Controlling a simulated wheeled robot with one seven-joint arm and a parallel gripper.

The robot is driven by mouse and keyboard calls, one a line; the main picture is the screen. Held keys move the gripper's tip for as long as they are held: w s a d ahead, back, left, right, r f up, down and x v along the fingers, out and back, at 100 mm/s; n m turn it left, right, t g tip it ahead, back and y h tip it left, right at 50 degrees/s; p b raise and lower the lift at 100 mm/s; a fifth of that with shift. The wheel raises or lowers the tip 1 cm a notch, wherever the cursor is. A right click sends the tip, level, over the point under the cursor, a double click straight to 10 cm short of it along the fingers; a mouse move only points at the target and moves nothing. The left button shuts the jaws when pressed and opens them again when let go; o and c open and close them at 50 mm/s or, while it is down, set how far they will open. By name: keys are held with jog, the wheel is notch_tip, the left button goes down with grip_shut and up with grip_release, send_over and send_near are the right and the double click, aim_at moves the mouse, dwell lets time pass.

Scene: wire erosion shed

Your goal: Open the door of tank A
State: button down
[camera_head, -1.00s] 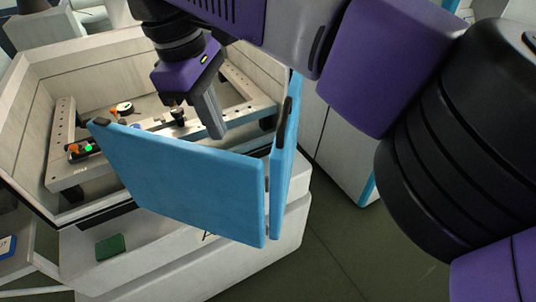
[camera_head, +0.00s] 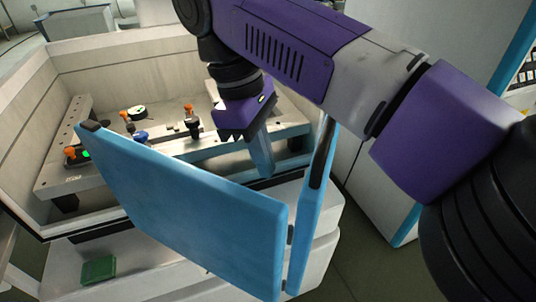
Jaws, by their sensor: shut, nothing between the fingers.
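The blue door of the tank (camera_head: 190,215) stands swung partly away from the tank opening, in the front of the view. A second blue panel (camera_head: 312,205) with a dark strip meets it at the right, with a narrow gap between them. The pale tank (camera_head: 110,65) lies behind, its inside showing over the door's top edge. No letter on the tank can be read.
Inside the tank are a metal frame (camera_head: 60,176) and several small fittings with orange knobs, such as one fitting (camera_head: 193,125). A green block (camera_head: 98,269) lies on the ledge at front left. A white cabinet (camera_head: 385,190) with blue edging stands at right.

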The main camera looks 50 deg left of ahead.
jog(key=w+d+f+p, duration=0.1)
jog(key=w+d+f, duration=0.1)
jog(key=d+f, duration=0.3)
jog(key=shift+w+f, duration=0.2)
jog(key=shift+f, duration=0.45)
